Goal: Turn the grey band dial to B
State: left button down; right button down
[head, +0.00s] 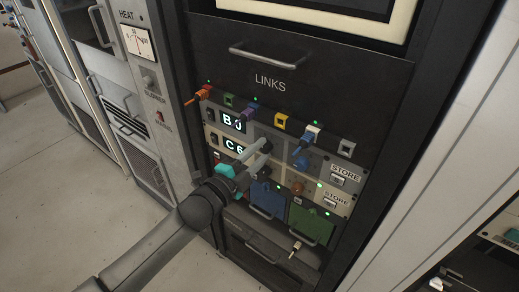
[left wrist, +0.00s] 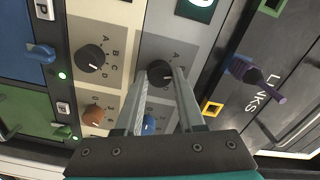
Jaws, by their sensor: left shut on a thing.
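The grey panel's black dial (left wrist: 160,73) sits between the two fingertips of my left gripper (left wrist: 162,78) in the left wrist view. In the head view my left gripper (head: 266,146) reaches to the same dial, and its fingers partly hide it. The gripper is shut on the dial. The upper display (head: 232,121) appears to read B0, and the lower display (head: 235,147) C6. A second black dial (left wrist: 91,58), with letters around it, is on the beige panel beside the grey one. The held dial's pointer is hard to read.
A blue knob (left wrist: 149,123) and an orange knob (left wrist: 97,115) sit close to the fingers. Coloured link plugs, including an orange one (head: 204,93), stick out above the displays. STORE buttons (head: 338,180) are at the right. Blue (head: 266,199) and green (head: 311,223) handled panels lie below.

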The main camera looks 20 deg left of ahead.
dwell(0.4)
pick_arm(q)
jog(key=c, duration=0.5)
grip_release()
jog(key=p+v, duration=0.1)
jog(key=v, duration=1.4)
jog(key=shift+s, duration=0.1)
